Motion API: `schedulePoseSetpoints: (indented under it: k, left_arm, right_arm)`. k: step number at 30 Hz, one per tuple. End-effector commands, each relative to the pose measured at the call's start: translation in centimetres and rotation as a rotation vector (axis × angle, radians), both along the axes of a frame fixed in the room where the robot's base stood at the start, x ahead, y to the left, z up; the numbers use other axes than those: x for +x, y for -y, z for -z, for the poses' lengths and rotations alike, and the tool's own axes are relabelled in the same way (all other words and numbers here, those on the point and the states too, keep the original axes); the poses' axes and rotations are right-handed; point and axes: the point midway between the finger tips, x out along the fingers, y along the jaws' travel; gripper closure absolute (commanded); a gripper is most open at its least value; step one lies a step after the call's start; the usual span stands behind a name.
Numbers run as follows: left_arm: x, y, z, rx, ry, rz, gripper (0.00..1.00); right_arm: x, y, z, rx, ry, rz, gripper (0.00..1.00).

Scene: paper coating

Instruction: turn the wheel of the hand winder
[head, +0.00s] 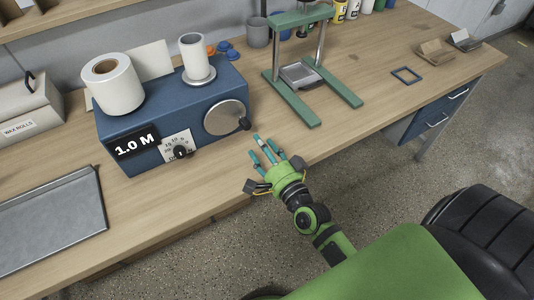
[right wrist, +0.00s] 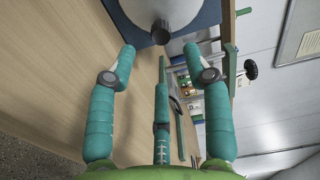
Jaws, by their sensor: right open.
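The hand winder (head: 135,165) is a blue box on the bench, with a round grey wheel (head: 222,118) on its front face. A dark crank knob (head: 244,124) sits at the wheel's lower right edge. My right gripper (head: 262,147) has teal fingers spread open and empty, just below and right of the knob, apart from it. In the right wrist view the wheel (right wrist: 152,10) shows at the top. The knob (right wrist: 160,32) there lies just beyond the gap between the open fingertips (right wrist: 159,52). My left gripper is not in view.
A white paper roll (head: 118,88) and a white core on a spindle (head: 194,58) stand on the winder. A green press frame (head: 293,105) stands to its right. A grey metal tray (head: 50,225) lies at the left. Bare bench lies in front of the winder.

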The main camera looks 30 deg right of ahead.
Motion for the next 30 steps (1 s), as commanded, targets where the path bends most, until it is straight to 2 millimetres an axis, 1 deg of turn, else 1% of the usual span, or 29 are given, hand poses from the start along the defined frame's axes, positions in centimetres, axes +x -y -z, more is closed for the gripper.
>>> schedulePoseSetpoints:
  k: [1, 3, 7, 30]
  left_arm:
    - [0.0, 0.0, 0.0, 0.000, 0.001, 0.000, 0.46]
    - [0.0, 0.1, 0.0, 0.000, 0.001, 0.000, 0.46]
    - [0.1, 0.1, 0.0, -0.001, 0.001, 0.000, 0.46]
    - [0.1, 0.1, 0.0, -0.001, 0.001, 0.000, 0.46]
  right_arm:
    - [-0.8, 0.0, 0.1, -0.001, -0.002, -0.002, 0.50]
    - [-1.6, 0.0, 0.1, -0.001, -0.002, -0.002, 0.50]
    - [-2.4, 0.0, 0.0, 0.001, 0.000, -0.002, 0.50]
    - [-2.5, 0.0, 0.0, 0.001, 0.000, -0.001, 0.50]
